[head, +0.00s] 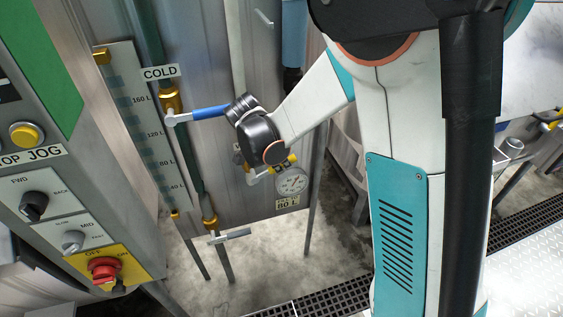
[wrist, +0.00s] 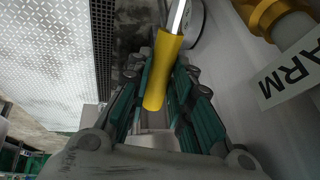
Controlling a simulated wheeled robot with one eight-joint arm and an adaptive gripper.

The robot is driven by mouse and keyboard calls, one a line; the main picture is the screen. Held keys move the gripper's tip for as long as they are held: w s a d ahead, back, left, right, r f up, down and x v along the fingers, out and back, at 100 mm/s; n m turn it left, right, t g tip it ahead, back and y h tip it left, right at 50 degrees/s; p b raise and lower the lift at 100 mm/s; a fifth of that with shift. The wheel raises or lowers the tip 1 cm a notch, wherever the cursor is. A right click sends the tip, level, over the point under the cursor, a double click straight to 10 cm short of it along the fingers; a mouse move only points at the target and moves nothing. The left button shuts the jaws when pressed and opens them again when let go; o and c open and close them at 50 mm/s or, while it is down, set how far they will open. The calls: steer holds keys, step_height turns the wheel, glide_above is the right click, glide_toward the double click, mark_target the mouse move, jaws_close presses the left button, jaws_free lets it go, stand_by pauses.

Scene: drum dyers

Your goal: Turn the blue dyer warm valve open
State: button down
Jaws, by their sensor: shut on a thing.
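The warm valve's yellow lever handle (wrist: 169,58) lies between the teal fingers of my gripper (wrist: 166,78) in the wrist view. The fingers are shut on it, and its bare metal shank runs out past the fingertips. A label ending in "ARM" (wrist: 291,75) is beside it, with a brass fitting (wrist: 273,14) above. In the head view my wrist covers most of the valve and the fingers. Only a bit of yellow shows just below the wrist.
The cold valve's blue lever (head: 208,112) sticks out left of my wrist, close to it. A round gauge (head: 292,181) is just below my gripper. The control panel (head: 62,215) stands at the left. A floor grate (head: 340,298) runs below.

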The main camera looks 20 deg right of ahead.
steer(key=c, duration=1.4)
jaws_free()
steer(key=shift+c, duration=0.2)
steer(key=shift+r, duration=0.1)
steer(key=s+a+r, duration=0.2)
steer(key=s+a, duration=0.1)
steer(key=a, duration=0.3)
steer(key=s+a+r, duration=0.2)
steer(key=s+a, duration=0.1)
steer(key=a, duration=0.3)
steer(key=shift+s+a+r, duration=0.15)
steer(key=shift+s+a, duration=0.05)
steer(key=shift+a, duration=0.15)
